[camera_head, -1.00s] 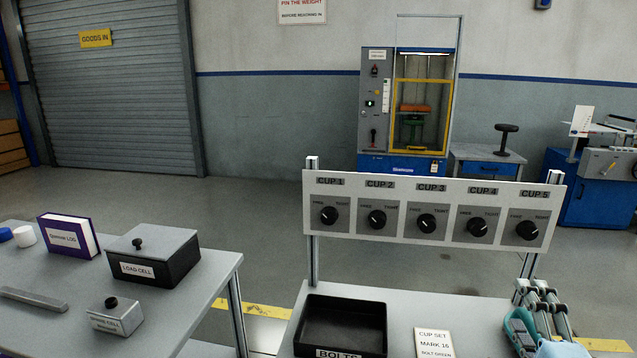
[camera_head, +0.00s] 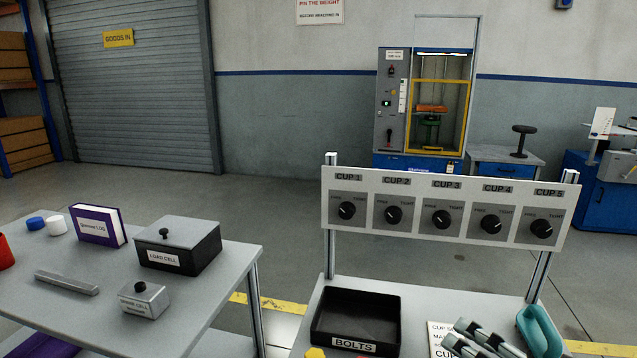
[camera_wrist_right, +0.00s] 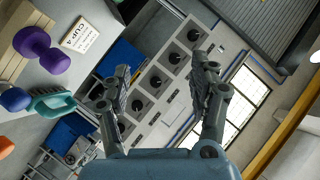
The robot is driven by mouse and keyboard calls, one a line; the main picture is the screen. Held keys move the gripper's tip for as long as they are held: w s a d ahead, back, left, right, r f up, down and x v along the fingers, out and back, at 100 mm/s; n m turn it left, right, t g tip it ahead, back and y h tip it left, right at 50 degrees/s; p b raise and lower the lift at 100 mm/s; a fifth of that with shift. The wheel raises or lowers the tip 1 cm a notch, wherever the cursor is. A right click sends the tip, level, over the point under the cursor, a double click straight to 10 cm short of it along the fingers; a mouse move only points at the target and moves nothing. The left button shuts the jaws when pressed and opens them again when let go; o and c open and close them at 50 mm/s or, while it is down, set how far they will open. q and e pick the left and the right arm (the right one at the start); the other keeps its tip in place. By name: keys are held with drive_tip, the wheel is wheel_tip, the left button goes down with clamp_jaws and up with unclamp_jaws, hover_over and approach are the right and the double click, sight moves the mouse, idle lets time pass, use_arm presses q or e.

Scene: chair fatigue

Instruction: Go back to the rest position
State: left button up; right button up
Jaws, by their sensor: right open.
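My right gripper (camera_head: 455,335) is low in the head view, over the white card by the bolts tray. Only its dark fingers show there. In the right wrist view the same gripper (camera_wrist_right: 160,75) has its fingers spread with nothing between them. The cup panel (camera_head: 450,212) stands on posts beyond it; its row of black dials (camera_wrist_right: 157,82) shows between the fingers in the wrist view, some distance off. My left gripper is not in view.
A black bolts tray (camera_head: 357,293) and a teal handle-shaped object (camera_head: 539,332) are on the near bench. A load cell box (camera_head: 178,244) and a purple logbook (camera_head: 97,225) stand on the left table. A purple dumbbell-shaped object (camera_wrist_right: 42,49) shows in the wrist view.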

drive_tip(key=s+d+f+n+g+h, duration=0.1)
drive_tip(key=s+d+n+g+h, duration=0.3)
drive_tip(key=s, duration=0.5)
drive_tip(key=s+d+f+n+g+h, duration=0.2)
drive_tip(key=s+d+n+g, duration=0.15)
drive_tip(key=s+g, duration=0.45)
drive_tip(key=s+d+f+t+b, duration=0.1)
drive_tip(key=s+f, duration=0.1)
drive_tip(key=f, duration=1.1)
drive_tip(key=s+d+f+b, duration=0.1)
drive_tip(key=f, duration=1.2)
drive_tip(key=s+f+g+b, duration=0.1)
drive_tip(key=s+f, duration=1.7)
drive_tip(key=shift+s+d+f+y, duration=0.25)
drive_tip(key=shift+s+d+y, duration=0.05)
drive_tip(key=shift+s+d, duration=0.1)
